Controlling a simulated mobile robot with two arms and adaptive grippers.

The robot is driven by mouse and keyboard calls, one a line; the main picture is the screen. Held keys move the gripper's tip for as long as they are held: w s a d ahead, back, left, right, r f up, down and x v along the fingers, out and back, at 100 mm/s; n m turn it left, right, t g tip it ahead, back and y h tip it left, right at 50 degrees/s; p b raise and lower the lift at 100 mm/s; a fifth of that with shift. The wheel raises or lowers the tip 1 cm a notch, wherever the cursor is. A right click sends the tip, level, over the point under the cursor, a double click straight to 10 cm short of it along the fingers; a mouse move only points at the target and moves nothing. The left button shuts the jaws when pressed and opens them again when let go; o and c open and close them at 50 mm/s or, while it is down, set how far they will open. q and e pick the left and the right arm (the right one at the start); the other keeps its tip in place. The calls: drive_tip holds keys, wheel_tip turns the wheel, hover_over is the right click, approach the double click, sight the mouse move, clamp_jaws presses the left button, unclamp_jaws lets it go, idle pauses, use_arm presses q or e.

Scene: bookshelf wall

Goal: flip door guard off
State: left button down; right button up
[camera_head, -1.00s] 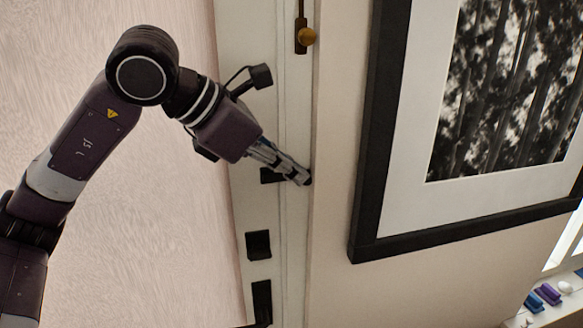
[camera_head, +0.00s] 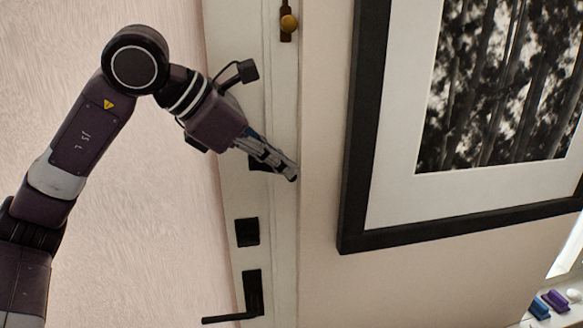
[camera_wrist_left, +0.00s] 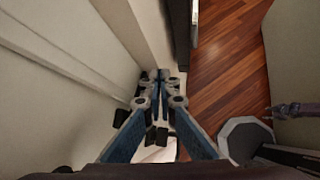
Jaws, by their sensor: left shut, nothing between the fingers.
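A brass knob on a dark plate (camera_head: 289,23), which looks like part of the door guard, is on the white door frame at the top of the head view. A small black fitting (camera_head: 257,164) on the door's edge strip is partly hidden behind my left gripper. My left gripper (camera_head: 291,175) is shut and empty, its fingertips at the door frame well below the brass knob. I cannot tell whether they touch the frame. In the left wrist view the fingers (camera_wrist_left: 160,76) are together beside the pale door surface.
Below the gripper are a square black lock plate (camera_head: 247,232) and a black door handle (camera_head: 252,293). A black-framed picture (camera_head: 347,200) hangs on the wall to the right. The wrist view shows wooden floor (camera_wrist_left: 225,70).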

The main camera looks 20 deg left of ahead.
use_arm(q)
drive_tip(key=shift+d+f, duration=0.2)
drive_tip(key=shift+f, duration=0.1)
drive_tip(key=shift+f+b, duration=0.2)
drive_tip(key=shift+b, duration=0.1)
drive_tip(key=shift+w+f, duration=0.1)
drive_tip(key=shift+f, duration=0.15)
drive_tip(key=shift+a+f+b, duration=0.25)
drive_tip(key=shift+f+b, duration=0.55)
drive_tip(key=shift+a+f+p, duration=0.2)
drive_tip(key=shift+p, duration=0.55)
drive_tip(key=shift+s+a+y+p, duration=0.15)
drive_tip(key=shift+s+y+p, duration=0.1)
drive_tip(key=shift+y+p, duration=0.1)
drive_tip(key=shift+f+g+y+p, duration=0.4)
drive_tip(key=shift+g+y+p, duration=0.15)
drive_tip(key=shift+g+p, duration=0.15)
drive_tip(key=shift+a, duration=0.1)
use_arm(e)
drive_tip(key=shift+d+r, duration=0.1)
drive_tip(key=shift+r, duration=0.45)
use_arm(q)
drive_tip(key=shift+s+f, duration=0.1)
use_arm(e)
drive_tip(key=shift+a, duration=0.35)
